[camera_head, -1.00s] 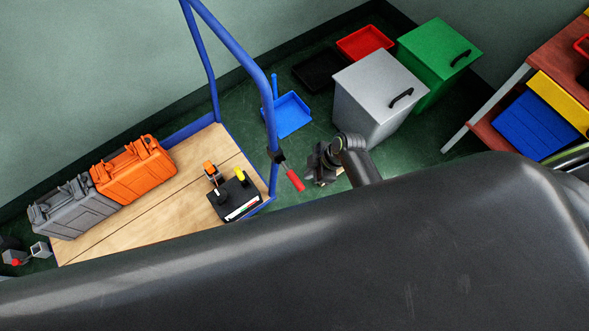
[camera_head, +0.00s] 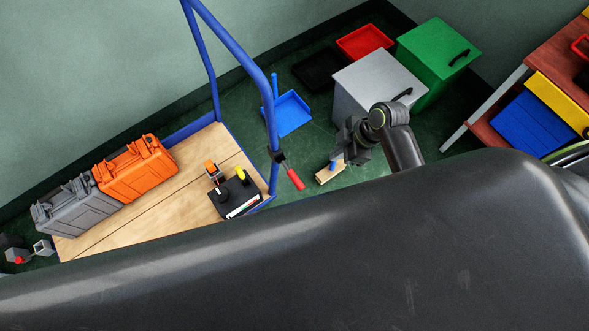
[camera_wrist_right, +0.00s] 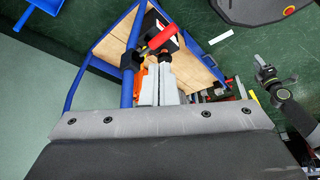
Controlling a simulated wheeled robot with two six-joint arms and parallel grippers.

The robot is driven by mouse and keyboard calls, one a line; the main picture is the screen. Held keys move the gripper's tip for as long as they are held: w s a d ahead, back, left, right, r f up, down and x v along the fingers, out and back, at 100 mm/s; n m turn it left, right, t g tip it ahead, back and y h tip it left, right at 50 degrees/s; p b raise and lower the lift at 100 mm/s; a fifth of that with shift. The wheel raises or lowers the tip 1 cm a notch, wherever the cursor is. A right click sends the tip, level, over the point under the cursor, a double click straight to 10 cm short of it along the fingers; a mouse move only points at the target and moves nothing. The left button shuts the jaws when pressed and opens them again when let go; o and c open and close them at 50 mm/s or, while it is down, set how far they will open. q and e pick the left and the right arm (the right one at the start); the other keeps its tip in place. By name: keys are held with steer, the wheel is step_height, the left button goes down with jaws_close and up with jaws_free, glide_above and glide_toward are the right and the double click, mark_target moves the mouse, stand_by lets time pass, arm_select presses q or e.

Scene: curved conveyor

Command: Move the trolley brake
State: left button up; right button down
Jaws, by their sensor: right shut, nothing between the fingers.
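The trolley (camera_head: 180,205) has a wooden deck and a blue tubular frame. Its brake (camera_head: 294,179) is a red-handled lever on a black clamp on the near blue post. The red brake handle also shows in the right wrist view (camera_wrist_right: 163,37), pointing up and right from the clamp. My right gripper (camera_head: 342,148) is shut and empty, right of the brake handle and apart from it. In the right wrist view its pale fingers (camera_wrist_right: 158,70) sit together below the handle. My left gripper (camera_wrist_right: 268,76) shows small at the right of that view; its jaws are unclear.
An orange case (camera_head: 136,168), a grey case (camera_head: 78,207) and a black control box (camera_head: 236,201) stand on the deck. A grey bin (camera_head: 355,98), a green bin (camera_head: 437,58) and a blue dustpan (camera_head: 292,115) stand behind. A wooden brush-like piece (camera_head: 328,174) lies near my right gripper.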

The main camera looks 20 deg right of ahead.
steer(key=shift+v, duration=1.35)
steer(key=shift+f, duration=0.1)
steer(key=s+d+f+m+h, duration=0.1)
steer(key=s+d+f+m, duration=0.15)
steer(key=f, duration=0.45)
steer(key=s+d+f+m+h, duration=0.1)
steer(key=s+d+f+m, duration=0.1)
steer(key=f+m, duration=0.3)
steer(key=s+d+f+m+h, duration=0.1)
steer(key=s+d+f+m, duration=0.1)
steer(key=f, duration=0.6)
steer(key=s+f+m+h, duration=0.1)
steer(key=s+f+m, duration=0.1)
steer(key=s+f, duration=0.2)
steer(key=s+d+f+m+h, duration=0.1)
steer(key=s+f, duration=0.4)
steer(key=s, duration=0.6)
steer(key=s+f+m+h, duration=0.1)
steer(key=s+f+m, duration=0.2)
steer(key=s, duration=0.5)
steer(key=shift+d+f, duration=0.4)
steer(key=shift+f, duration=0.4)
steer(key=shift+s, duration=0.15)
